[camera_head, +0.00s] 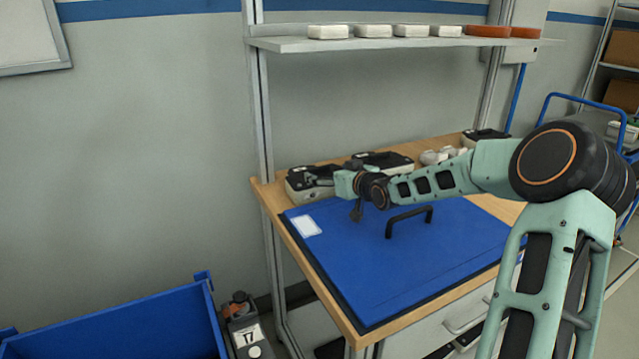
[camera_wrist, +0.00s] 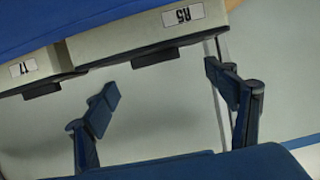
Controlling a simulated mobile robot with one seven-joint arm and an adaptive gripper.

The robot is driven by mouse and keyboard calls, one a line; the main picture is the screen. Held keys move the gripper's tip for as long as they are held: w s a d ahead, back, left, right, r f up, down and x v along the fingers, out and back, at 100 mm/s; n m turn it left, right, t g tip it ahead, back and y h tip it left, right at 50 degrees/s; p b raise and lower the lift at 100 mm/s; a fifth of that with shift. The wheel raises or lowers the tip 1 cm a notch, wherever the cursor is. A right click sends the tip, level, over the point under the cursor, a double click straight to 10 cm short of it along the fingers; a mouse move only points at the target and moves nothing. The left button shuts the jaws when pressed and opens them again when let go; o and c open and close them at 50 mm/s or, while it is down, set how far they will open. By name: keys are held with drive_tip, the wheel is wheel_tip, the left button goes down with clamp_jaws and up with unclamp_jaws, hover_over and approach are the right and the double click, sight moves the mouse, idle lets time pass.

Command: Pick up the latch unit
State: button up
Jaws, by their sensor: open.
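My gripper (camera_head: 322,179) is open and empty. It reaches left over the back left corner of the bench, by a pale box with a dark top (camera_head: 300,190). In the wrist view my gripper (camera_wrist: 161,82) has its two dark blue fingers spread apart. Two cream boxes show there side by side: one labelled 17 (camera_wrist: 40,62) and one labelled R5 or A5 (camera_wrist: 125,45), each with a black tab at its edge. The labels look upside down. I cannot tell which thing is the latch unit, and my gripper partly hides the boxes in the head view.
A blue mat (camera_head: 400,270) with a black handle (camera_head: 409,217) and a white card (camera_head: 306,226) covers most of the bench. More dark-topped boxes (camera_head: 385,160) stand at the back. A shelf (camera_head: 400,44) hangs above. A blue bin (camera_head: 130,325) stands at lower left.

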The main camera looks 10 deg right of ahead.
sight(319, 169)
drive_tip(key=shift+d+b+x, duration=0.15)
drive_tip(key=shift+d+x, duration=0.05)
drive_tip(key=shift+x, duration=1.65)
drive_tip(key=shift+d+b+x, duration=0.15)
drive_tip(key=shift+x, duration=1.65)
drive_tip(key=shift+w, duration=0.15)
drive_tip(key=shift+r, duration=0.1)
drive_tip(key=c, duration=1.5)
